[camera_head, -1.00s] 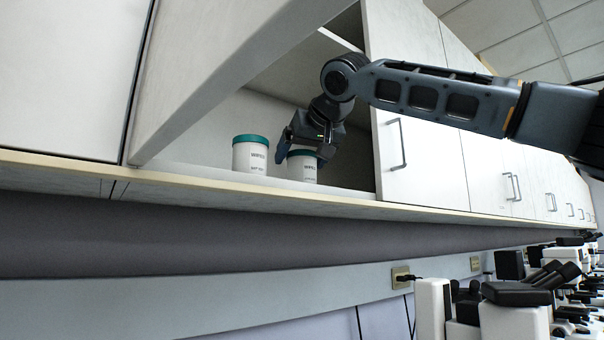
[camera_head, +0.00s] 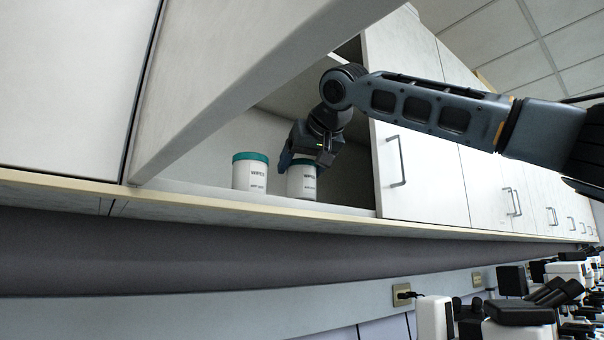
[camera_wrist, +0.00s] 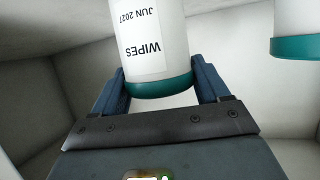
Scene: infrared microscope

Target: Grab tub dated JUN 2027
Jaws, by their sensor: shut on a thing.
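A white tub with a teal lid (camera_head: 301,183) stands at the right in the open cupboard. In the wrist view its label reads WIPES and JUN 2027 on the tub (camera_wrist: 172,75), upside down in the picture. My gripper (camera_head: 302,158) reaches in from the upper right and is shut on this tub, with one finger on each side near the lid in the wrist view (camera_wrist: 165,85). A second white tub with a teal lid (camera_head: 250,174) stands to its left, apart from it. It also shows at the wrist view's right edge (camera_wrist: 297,40), its label out of sight.
The tubs are on the cupboard shelf (camera_head: 210,188), below a raised door panel (camera_head: 255,75). A closed cupboard door with a handle (camera_head: 425,170) is just right of the opening. Microscopes (camera_head: 530,310) stand below at the lower right.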

